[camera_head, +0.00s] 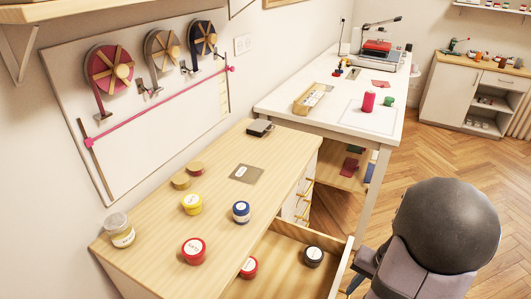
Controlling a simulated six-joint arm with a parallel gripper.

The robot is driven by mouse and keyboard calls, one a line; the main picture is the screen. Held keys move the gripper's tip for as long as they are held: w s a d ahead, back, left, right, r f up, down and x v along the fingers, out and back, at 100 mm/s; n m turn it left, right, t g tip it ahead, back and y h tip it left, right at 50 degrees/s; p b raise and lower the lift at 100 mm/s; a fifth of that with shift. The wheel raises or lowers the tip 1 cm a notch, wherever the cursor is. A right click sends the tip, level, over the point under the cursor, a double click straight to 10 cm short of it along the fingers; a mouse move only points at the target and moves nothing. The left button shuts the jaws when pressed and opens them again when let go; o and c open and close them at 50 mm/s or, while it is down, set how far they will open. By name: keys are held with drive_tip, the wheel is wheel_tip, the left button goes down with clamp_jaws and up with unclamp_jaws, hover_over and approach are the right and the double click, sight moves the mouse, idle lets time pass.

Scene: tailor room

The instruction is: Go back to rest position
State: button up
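Part of my arm shows at the lower right, a large dark rounded link with grey-mauve parts below it. Small dark parts stick out on its left side, close to the right edge of the open drawer (292,254). I cannot make out my gripper's fingertips among them, nor whether it is open or shut. No object is seen held.
The wooden cabinet top (150,262) holds several jars, including red (193,250), blue (241,211) and yellow (192,203) ones. A white table (345,122) behind holds a pink spool (369,101) and a machine (378,58). Wooden floor (420,160) lies clear behind my arm.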

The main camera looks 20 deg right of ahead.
drive_tip(key=s+a+g, duration=0.2)
drive_tip(key=s+a, duration=0.3)
drive_tip(key=s, duration=0.1)
drive_tip(key=w+a+r+n+p, duration=0.2)
drive_tip(key=w+a+r+n, duration=0.1)
drive_tip(key=a, duration=0.5)
drive_tip(key=w+a+r+n+h+p, duration=0.1)
drive_tip(key=w+a+r+n+p, duration=0.1)
drive_tip(key=a+r+n, duration=0.3)
drive_tip(key=w+a+n, duration=0.1)
drive_tip(key=a, duration=0.2)
drive_tip(key=shift+w+a+r+n+h+p, duration=0.2)
drive_tip(key=shift+w+r+n+h+p, duration=0.1)
drive_tip(key=shift+w+r+p, duration=0.1)
